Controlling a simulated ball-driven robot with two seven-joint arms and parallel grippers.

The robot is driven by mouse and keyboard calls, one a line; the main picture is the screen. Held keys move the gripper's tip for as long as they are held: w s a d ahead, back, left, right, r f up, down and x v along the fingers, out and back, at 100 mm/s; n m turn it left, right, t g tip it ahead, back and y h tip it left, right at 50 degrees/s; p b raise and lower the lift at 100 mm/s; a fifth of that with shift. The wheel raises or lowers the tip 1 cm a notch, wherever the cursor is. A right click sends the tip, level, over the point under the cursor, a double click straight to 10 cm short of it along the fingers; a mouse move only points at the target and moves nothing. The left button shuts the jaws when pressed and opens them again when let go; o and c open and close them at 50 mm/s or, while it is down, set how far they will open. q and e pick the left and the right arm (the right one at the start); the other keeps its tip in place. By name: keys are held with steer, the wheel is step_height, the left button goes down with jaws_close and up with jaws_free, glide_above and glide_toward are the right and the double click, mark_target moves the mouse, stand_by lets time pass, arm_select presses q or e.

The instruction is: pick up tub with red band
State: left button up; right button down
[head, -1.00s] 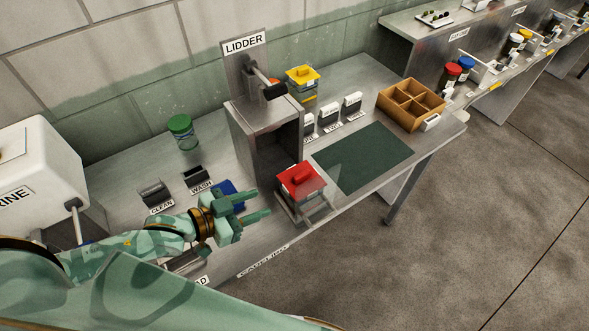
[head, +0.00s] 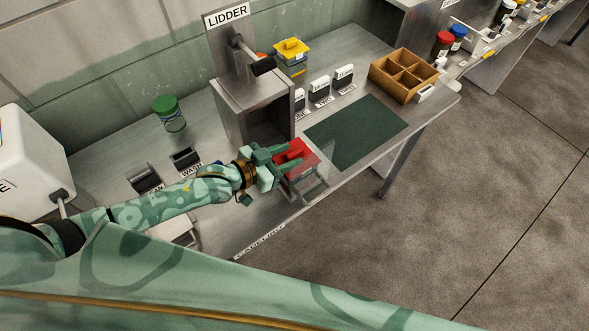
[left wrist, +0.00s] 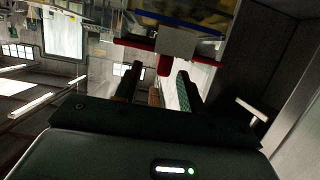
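A clear tub with a red lid and raised red grip (head: 299,154) stands on the bench edge in front of the lidder. I cannot make out a separate band on it. My left gripper (head: 288,153) reaches it from the left, its fingers apart and at the lid, covering part of it. In the left wrist view the red grip (left wrist: 165,65) shows just beyond the open fingers (left wrist: 156,80); whether they touch it I cannot tell. My right gripper is out of view.
The lidder (head: 255,95) stands close behind the tub. The dark green mat (head: 357,131) is bare.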

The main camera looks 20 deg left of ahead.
mark_target(291, 154)
arm_select(q)
steer(key=x, duration=0.3)
steer(key=shift+w+f, duration=0.2)
steer(key=shift+s+a, duration=0.1)
steer(key=shift+s, duration=0.05)
jaws_close()
stand_by(0.9)
steer(key=shift+r, duration=0.1)
